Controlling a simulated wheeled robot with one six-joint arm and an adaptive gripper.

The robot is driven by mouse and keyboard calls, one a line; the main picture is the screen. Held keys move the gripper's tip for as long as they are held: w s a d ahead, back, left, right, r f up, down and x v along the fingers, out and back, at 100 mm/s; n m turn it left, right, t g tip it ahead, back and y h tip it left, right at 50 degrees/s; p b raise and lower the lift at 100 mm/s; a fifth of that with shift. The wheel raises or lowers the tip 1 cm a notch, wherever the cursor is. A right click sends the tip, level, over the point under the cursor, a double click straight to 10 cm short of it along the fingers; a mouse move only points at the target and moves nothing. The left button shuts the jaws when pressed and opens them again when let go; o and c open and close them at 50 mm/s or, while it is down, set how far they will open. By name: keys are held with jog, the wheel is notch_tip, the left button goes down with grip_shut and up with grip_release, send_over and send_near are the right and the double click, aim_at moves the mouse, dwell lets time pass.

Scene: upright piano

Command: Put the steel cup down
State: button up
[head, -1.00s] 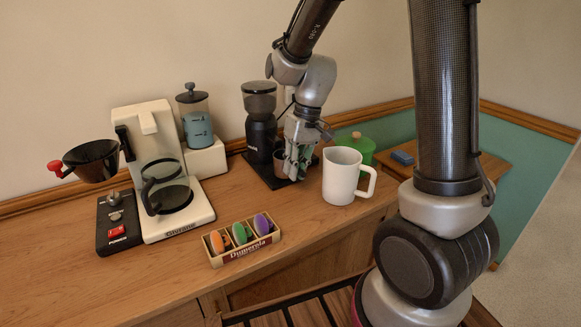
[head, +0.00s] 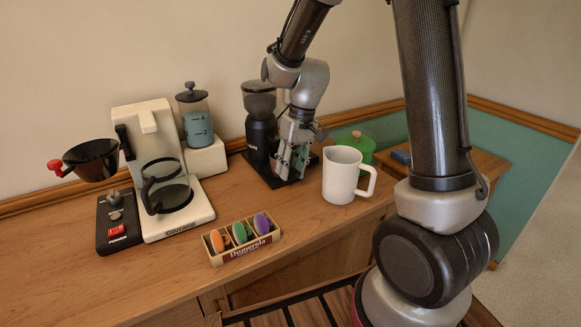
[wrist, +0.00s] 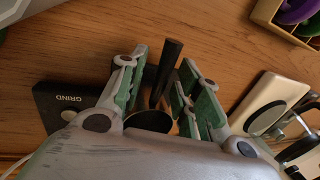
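My gripper (head: 290,167) is low in front of the black grinder (head: 260,122), over its dark base. In the wrist view my gripper (wrist: 162,62) has its two green-grey fingers spread, with a gap between them. A dark round shape, seemingly the steel cup (wrist: 150,122), shows between the finger roots, partly covered by the gripper body. Dark bar shapes extend from it between the fingers. In the head view the fingers hide most of the cup. I cannot tell exactly whether its bottom touches the base.
A white mug (head: 341,176) stands close right of my gripper, with a green pot (head: 357,146) behind it. A caddy (head: 240,252) with colored items stands front left. The coffee maker (head: 160,170) is farther left. Bare wood lies between the caddy and grinder.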

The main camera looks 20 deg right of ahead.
jog(key=v, duration=1.2)
jog(key=s+d+r+t, duration=0.1)
jog(key=s+d+r, duration=0.1)
jog(key=s, duration=0.5)
jog(key=s+d+r+m+t+h, duration=0.1)
jog(key=s+d+r+t, duration=0.1)
jog(key=s+d, duration=0.3)
jog(key=s+d+r+m+t+h, duration=0.1)
jog(key=s+d+r, duration=0.1)
jog(key=s, duration=0.7)
jog(key=shift+d+t, duration=0.4)
jog(key=shift+d, duration=0.45)
jog(key=shift+c, duration=0.3)
